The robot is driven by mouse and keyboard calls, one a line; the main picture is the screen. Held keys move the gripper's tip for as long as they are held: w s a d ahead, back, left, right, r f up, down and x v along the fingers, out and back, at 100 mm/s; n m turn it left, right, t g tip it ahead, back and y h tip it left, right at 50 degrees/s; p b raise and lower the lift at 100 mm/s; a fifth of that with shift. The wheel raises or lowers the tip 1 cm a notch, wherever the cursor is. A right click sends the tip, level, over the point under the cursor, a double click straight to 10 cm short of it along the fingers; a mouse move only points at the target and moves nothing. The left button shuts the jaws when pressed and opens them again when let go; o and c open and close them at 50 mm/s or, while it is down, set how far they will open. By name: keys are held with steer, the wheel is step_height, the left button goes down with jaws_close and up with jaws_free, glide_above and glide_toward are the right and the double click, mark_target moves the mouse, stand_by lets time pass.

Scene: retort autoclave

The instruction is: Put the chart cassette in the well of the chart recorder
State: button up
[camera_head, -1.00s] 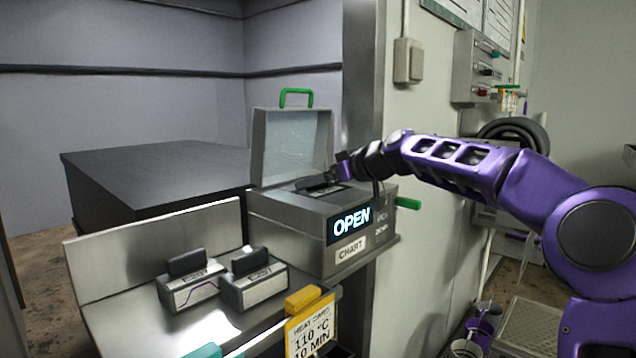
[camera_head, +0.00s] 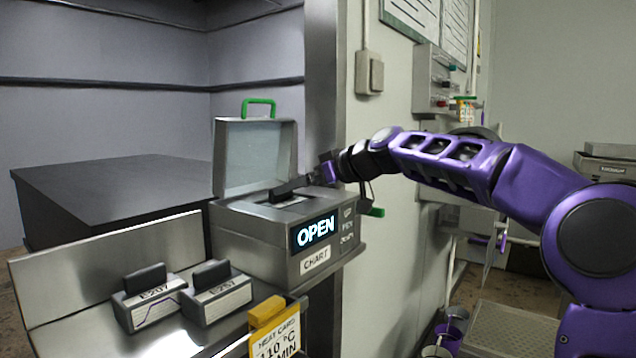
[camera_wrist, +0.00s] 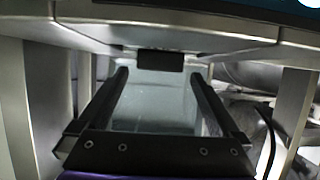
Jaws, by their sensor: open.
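The chart recorder (camera_head: 237,232) is a grey metal box with a lit OPEN display and a CHART label. Its lid (camera_head: 232,160), with a green handle, stands up, and the well (camera_head: 288,199) on top is partly covered by my gripper. Two grey chart cassettes with dark grips stand side by side on the left shelf: the left one (camera_head: 150,311) reads E207, and the right one's label (camera_head: 217,298) is hard to read. My gripper (camera_head: 290,188) is open, low over the recorder's top. In the wrist view its fingers (camera_wrist: 158,85) are apart, with a dark block (camera_wrist: 160,61) beyond; whether that is a cassette I cannot tell.
A yellow-topped heat card (camera_head: 273,337) stands at the shelf's front. A dark bench (camera_head: 110,190) lies behind, and the wall post with a switch box (camera_head: 369,73) is right of the recorder. The shelf (camera_head: 60,335) has a raised back plate.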

steer(key=b+v, duration=0.1)
steer(key=v, duration=0.5)
steer(key=shift+s+d+r, duration=0.1)
steer(key=shift+s+r, duration=0.05)
steer(key=shift+s, duration=0.05)
